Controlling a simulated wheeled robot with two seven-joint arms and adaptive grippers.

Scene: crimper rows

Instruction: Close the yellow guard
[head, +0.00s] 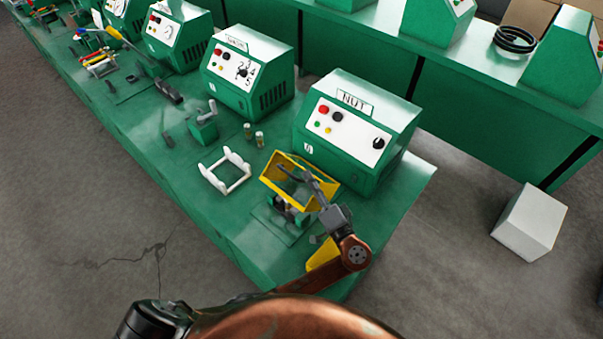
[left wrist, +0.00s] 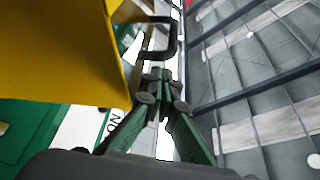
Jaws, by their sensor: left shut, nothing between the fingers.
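The yellow guard (head: 275,172) stands raised and open in front of the machine labelled NUT (head: 350,130). Below it a small dark fixture (head: 287,210) shows on a green base plate. My left gripper (head: 312,179) is at the guard, shut and empty. In the left wrist view the yellow guard (left wrist: 70,60) fills the upper left, with a black handle (left wrist: 172,45) on its edge. The closed fingertips (left wrist: 160,76) are right by the lower end of this handle; I cannot tell whether they touch it. My right gripper is not in view.
A white frame (head: 225,171), two small cylinders (head: 259,139) and a small green device (head: 204,127) are left of the guard on the green bench (head: 225,215). More machines line the bench. A white box (head: 530,222) stands on the floor at right.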

